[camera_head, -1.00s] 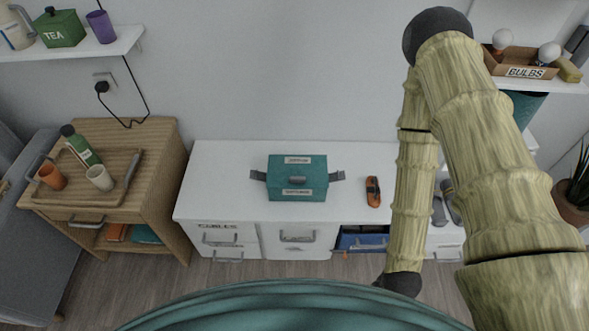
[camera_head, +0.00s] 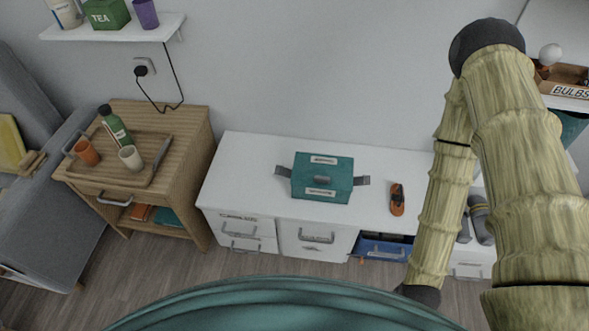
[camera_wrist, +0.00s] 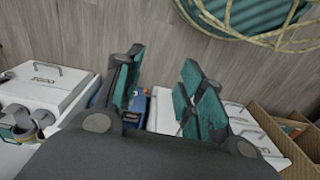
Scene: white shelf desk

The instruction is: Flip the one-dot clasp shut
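A teal box (camera_head: 322,193) with pale labels and a grey top handle (camera_head: 322,180) sits on the white desk (camera_head: 245,165). A grey clasp sticks out on its left side (camera_head: 283,171) and another on its right side (camera_head: 361,181). Both look swung outward. The dot marks are too small to read, so I cannot tell which is the one-dot clasp. My gripper (camera_wrist: 161,78) shows in the wrist view with its two teal fingers apart and nothing between them. It points down toward the floor and drawer fronts, away from the box. The head view does not show my fingers.
An orange and black tool (camera_head: 397,199) lies right of the box. A wooden cabinet with a tray (camera_head: 125,180) stands left. Wall shelves hold a tea tin (camera_head: 107,14) and a bulb box (camera_head: 568,82). Desk space left of the box is clear.

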